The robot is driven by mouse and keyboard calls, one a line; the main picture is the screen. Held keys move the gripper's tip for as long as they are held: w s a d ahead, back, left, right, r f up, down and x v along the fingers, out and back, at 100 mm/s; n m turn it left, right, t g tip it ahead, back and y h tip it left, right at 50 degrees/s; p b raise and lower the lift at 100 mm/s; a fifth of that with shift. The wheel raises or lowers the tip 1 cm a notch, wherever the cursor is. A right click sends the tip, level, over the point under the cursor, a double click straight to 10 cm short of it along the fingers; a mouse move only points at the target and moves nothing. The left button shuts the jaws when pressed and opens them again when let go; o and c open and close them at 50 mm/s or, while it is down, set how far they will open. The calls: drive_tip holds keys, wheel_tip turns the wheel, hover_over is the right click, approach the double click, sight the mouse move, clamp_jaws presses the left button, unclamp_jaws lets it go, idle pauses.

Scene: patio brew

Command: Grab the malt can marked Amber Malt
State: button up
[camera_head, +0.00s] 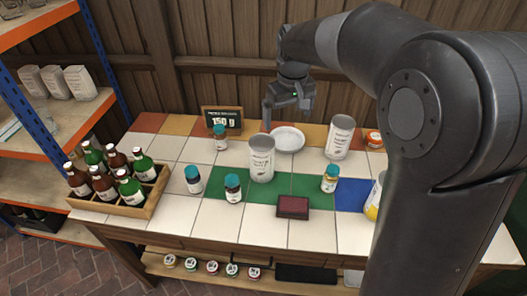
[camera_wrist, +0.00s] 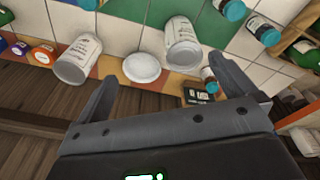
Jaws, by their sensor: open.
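Two white malt cans with printed labels stand on the tiled table. One can (camera_head: 262,160) is near the middle, on the green tiles, and it also shows in the wrist view (camera_wrist: 182,46). The other can (camera_head: 340,139) is further right and back, at the left of the wrist view (camera_wrist: 77,62). The label print is too small for me to tell which is Amber Malt. My gripper (camera_head: 284,106) is open and empty, above the back of the table. Its fingers (camera_wrist: 167,74) show apart in the wrist view, and neither can is between them.
A white plate (camera_head: 287,139) lies between the cans. A black sign reading 150 g (camera_head: 222,118) stands at the back. Several teal-lidded jars (camera_head: 233,188), a dark red box (camera_head: 293,207) and a wooden bottle crate (camera_head: 148,203) surround them. Front white tiles are clear.

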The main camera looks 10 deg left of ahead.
drive_tip(key=n+g, duration=0.1)
drive_tip(key=n, duration=0.1)
hover_over(262, 141)
drive_tip(key=f, duration=0.8)
drive_tip(key=shift+s+a+f, duration=0.25)
drive_tip(key=shift+a+f, duration=0.05)
drive_tip(key=shift+a, duration=0.1)
wheel_tip(262, 141, down, 5)
drive_tip(key=shift+f, duration=0.15)
drive_tip(key=f, duration=0.5)
drive_tip(key=shift+w+d+f, duration=0.1)
drive_tip(key=shift+d+f, duration=0.2)
drive_tip(key=shift+d, duration=0.05)
drive_tip(key=c, duration=2)
drive_tip(key=shift+w+r, duration=0.1)
drive_tip(key=shift+r, duration=0.1)
